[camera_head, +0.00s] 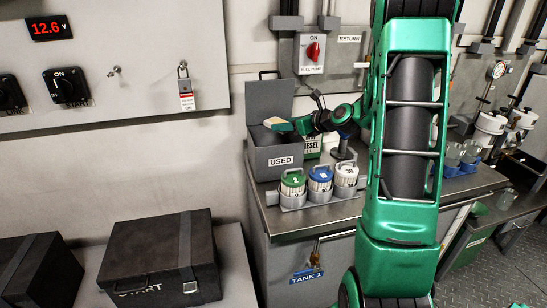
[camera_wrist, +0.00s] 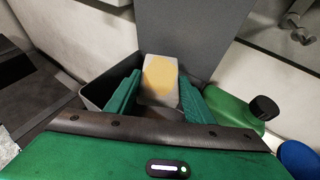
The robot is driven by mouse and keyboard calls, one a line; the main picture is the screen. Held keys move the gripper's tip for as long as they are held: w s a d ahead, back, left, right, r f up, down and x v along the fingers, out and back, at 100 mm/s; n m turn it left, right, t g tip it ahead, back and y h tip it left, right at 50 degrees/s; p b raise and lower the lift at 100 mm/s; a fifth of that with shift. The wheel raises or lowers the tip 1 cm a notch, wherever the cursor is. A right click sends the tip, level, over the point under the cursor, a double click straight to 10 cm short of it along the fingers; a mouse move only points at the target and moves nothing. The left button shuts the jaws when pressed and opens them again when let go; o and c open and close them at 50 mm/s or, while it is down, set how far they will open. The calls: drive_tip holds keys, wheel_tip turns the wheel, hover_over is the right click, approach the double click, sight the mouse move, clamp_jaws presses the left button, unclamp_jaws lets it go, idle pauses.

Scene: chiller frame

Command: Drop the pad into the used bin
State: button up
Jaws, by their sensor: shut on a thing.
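The pad (camera_wrist: 159,78) is a pale block with a yellow-orange stain on its face. In the wrist view it sits between the two green fingers of my gripper (camera_wrist: 158,97), which is shut on it. In the head view the pad (camera_head: 277,124) shows small at the tip of my gripper (camera_head: 290,126), over the opening of the used bin. The used bin (camera_head: 280,161) is a grey box with a "USED" label and its lid raised behind. In the wrist view the bin's rim (camera_wrist: 92,97) surrounds the area below the pad. The bin's inside is mostly hidden.
Several labelled jars stand in a rack, among them a green one (camera_head: 292,183), in front of the bin. A green diesel can (camera_head: 311,147) stands close to the bin's right side. A black case (camera_head: 160,261) lies at lower left. A grey panel (camera_head: 331,60) is on the wall behind.

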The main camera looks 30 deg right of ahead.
drive_tip(key=shift+f, duration=1)
drive_tip(key=o, duration=1.2)
drive_tip(key=shift+o, duration=0.2)
drive_tip(key=shift+s, duration=0.1)
drive_tip(key=v, duration=1)
drive_tip(key=shift+s, duration=0.3)
